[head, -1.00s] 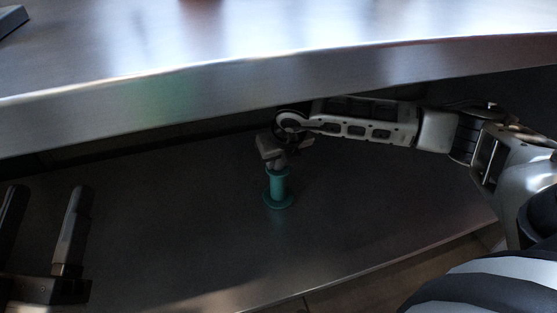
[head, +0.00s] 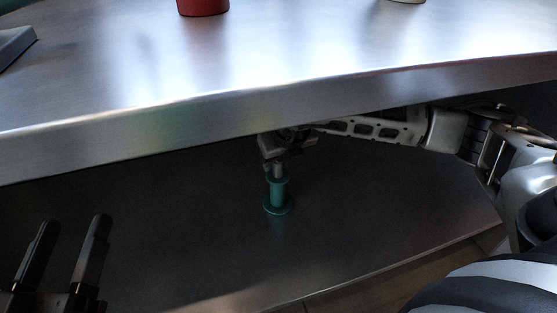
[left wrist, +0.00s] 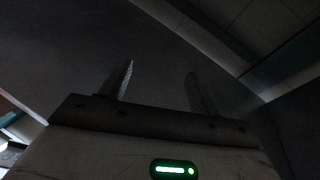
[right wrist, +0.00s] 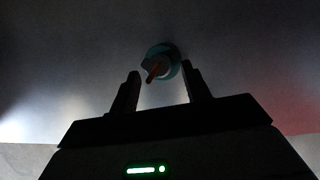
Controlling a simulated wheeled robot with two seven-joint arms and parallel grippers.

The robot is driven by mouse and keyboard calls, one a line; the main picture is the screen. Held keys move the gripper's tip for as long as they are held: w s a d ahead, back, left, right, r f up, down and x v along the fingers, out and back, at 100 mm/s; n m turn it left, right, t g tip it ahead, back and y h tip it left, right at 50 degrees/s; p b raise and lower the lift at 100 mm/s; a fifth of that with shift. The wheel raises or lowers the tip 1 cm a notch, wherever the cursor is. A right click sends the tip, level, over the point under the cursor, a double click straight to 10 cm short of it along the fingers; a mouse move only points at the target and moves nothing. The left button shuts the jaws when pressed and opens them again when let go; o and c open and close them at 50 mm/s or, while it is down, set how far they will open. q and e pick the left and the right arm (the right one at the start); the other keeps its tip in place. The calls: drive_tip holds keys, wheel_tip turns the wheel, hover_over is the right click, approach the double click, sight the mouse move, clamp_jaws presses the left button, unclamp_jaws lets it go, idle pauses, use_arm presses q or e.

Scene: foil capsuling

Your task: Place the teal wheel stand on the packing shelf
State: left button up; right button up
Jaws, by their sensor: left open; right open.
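The teal wheel stand (head: 277,193), a spool shape with a round base flange, stands upright on the dark lower shelf (head: 200,215) under the steel worktop. My right gripper (head: 276,165) is open just above and at the top of the stand; in the head view I cannot tell whether it touches. In the right wrist view the stand (right wrist: 174,55) shows end-on beyond and between the open fingertips (right wrist: 161,72), with a brownish piece at its middle. My left gripper (head: 72,228) is open and empty at the lower left, also in the left wrist view (left wrist: 160,82).
The steel worktop (head: 300,75) overhangs the lower shelf, and my right arm reaches in beneath its edge. A red container (head: 203,6) and a pale object (head: 407,1) stand on the worktop. A grey flat object (head: 14,46) lies at its left. The lower shelf around the stand is clear.

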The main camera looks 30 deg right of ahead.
use_arm(q)
drive_tip(key=shift+s+d+f+n+g+y+p, duration=0.1)
drive_tip(key=shift+s+f+n+g+y+p, duration=0.1)
drive_tip(key=shift+s+f+n+g+p, duration=0.35)
drive_tip(key=shift+s+d+f+n+g+y+p, duration=0.2)
drive_tip(key=shift+f+g, duration=0.3)
drive_tip(key=shift+f, duration=0.35)
drive_tip(key=shift+s+d+f+n+g+y+p, duration=0.1)
drive_tip(key=shift+s+f+n+g+y+p, duration=0.1)
drive_tip(key=shift+s+f+n+g+p, duration=0.3)
use_arm(e)
drive_tip(key=v, duration=0.8)
drive_tip(key=shift+r, duration=0.2)
use_arm(q)
drive_tip(key=shift+w+f, duration=0.15)
drive_tip(key=shift+f, duration=0.05)
use_arm(e)
drive_tip(key=shift+s, duration=0.1)
